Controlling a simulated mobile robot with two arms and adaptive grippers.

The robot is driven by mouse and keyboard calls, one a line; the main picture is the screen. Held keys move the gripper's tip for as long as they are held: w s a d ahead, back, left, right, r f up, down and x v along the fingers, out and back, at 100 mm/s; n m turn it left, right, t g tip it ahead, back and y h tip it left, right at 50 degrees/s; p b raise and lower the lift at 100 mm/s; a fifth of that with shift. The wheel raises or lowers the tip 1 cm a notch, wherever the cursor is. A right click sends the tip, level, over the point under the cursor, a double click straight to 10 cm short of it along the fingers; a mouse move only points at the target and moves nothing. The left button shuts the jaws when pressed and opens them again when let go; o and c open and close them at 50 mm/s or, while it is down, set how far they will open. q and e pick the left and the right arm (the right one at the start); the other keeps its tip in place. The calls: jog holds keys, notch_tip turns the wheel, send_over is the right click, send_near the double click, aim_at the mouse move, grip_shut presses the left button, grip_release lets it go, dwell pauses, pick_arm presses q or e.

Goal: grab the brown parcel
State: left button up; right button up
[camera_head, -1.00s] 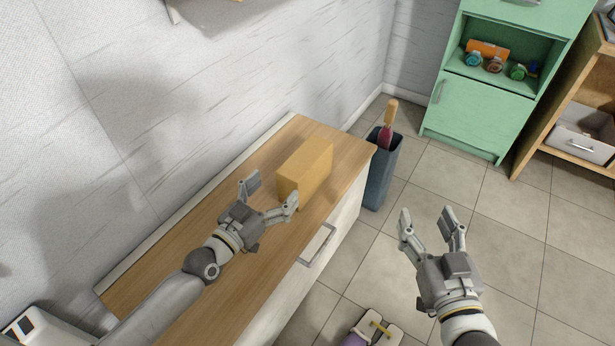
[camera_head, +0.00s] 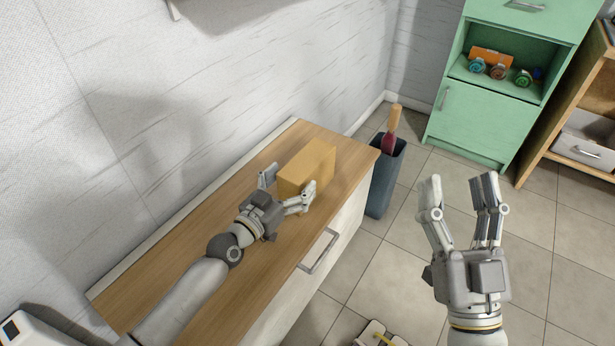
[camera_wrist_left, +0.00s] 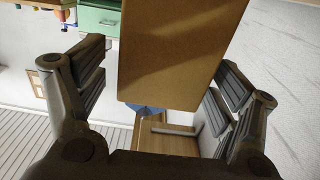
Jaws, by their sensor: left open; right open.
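The brown parcel (camera_head: 307,168) is a box standing on the wooden counter (camera_head: 215,222) near its far end. My left gripper (camera_head: 288,186) is open, with its fingers at the parcel's near end. In the left wrist view the parcel (camera_wrist_left: 175,55) fills the upper middle between the two open fingers, with visible gaps on both sides. The parcel's far lower part is hidden in the head view. My right gripper (camera_head: 462,190) is open and empty, above the floor to the right of the counter.
A dark bin (camera_head: 385,178) with a wooden-handled item (camera_head: 391,128) stands beyond the counter's end. A green cabinet (camera_head: 485,118) holding several small items and a wooden shelf (camera_head: 570,110) stand at the back right. A wall runs along the counter's left side.

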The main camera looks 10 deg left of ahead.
aim_at(301, 171)
pick_arm(q)
jog(key=b+x, duration=0.1)
jog(key=x, duration=0.3)
jog(key=shift+w+f, duration=0.15)
jog(key=shift+w, duration=0.1)
pick_arm(e)
jog(key=s+r+t, duration=0.1)
jog(key=s+r+t+y, duration=0.1)
jog(key=s+r+t, duration=0.1)
jog(key=s+r, duration=0.1)
jog(key=shift+d+r+t+y, duration=0.1)
jog(key=shift+d+t+y, duration=0.15)
jog(key=shift+t+y, duration=0.05)
pick_arm(q)
jog(key=shift+c, duration=0.3)
jog(key=c, duration=1.1)
jog(key=shift+o, duration=0.2)
